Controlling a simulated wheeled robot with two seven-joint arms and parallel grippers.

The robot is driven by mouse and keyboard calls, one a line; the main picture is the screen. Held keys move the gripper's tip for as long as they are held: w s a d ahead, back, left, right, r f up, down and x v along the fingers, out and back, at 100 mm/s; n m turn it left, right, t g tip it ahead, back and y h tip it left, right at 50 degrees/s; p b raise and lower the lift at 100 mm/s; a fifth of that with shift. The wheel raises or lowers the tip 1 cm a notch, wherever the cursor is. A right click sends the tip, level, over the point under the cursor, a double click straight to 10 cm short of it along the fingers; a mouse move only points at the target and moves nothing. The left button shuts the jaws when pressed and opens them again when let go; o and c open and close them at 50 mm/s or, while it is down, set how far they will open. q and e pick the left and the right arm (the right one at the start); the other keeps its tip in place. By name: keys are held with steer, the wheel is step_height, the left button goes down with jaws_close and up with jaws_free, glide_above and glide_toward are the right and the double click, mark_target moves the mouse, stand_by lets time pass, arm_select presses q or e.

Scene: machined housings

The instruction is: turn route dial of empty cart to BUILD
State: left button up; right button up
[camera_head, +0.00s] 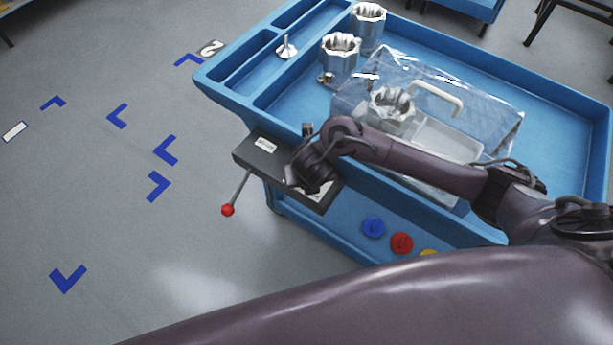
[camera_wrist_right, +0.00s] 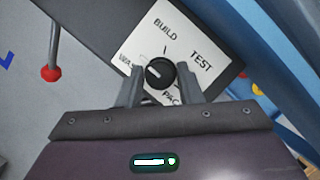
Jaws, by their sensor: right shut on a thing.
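The blue cart (camera_head: 225,88) carries silvery machined housings. On its near left end is a dark panel (camera_head: 262,160) with a white label plate. In the right wrist view the plate (camera_wrist_right: 200,38) reads BUILD at the top, TEST at the right, and partly covered words starting WA at the left and PAC at the bottom. The black round dial (camera_wrist_right: 161,73) sits in its middle, its white mark on the left side toward WA. My right gripper (camera_wrist_right: 160,85) is shut on the dial, one finger on each side. In the head view my right gripper (camera_head: 308,183) covers the dial.
A lever with a red ball (camera_head: 228,210) sticks out beside the panel. A clear cover with a white handle (camera_head: 437,98) stands over a housing. Open floor lies left.

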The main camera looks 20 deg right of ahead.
steer(key=shift+r+m+p, duration=0.2)
steer(key=shift+m+p, duration=0.3)
steer(key=shift+p, duration=0.3)
steer(key=m+p, duration=0.2)
steer(key=m+h+p, duration=0.1)
steer(key=m+p, duration=0.1)
steer(key=m+g+h+p, duration=0.1)
steer(key=p, duration=0.2)
steer(key=shift+a+r+m, duration=0.1)
steer(key=shift+a+m, duration=0.15)
steer(key=shift+m, duration=0.15)
steer(key=m+g+h+p, duration=0.1)
steer(key=m+p, duration=0.1)
steer(key=m, duration=0.1)
steer(key=shift+w+p, duration=0.1)
steer(key=shift+p, duration=0.2)
steer(key=shift+f+m+g+p, duration=0.3)
steer(key=shift+m+p, duration=0.25)
steer(key=shift+m, duration=0.35)
steer(key=shift+h, duration=0.3)
steer(key=o, duration=0.9)
steer(key=shift+w, duration=0.1)
steer(key=shift+o, duration=0.2)
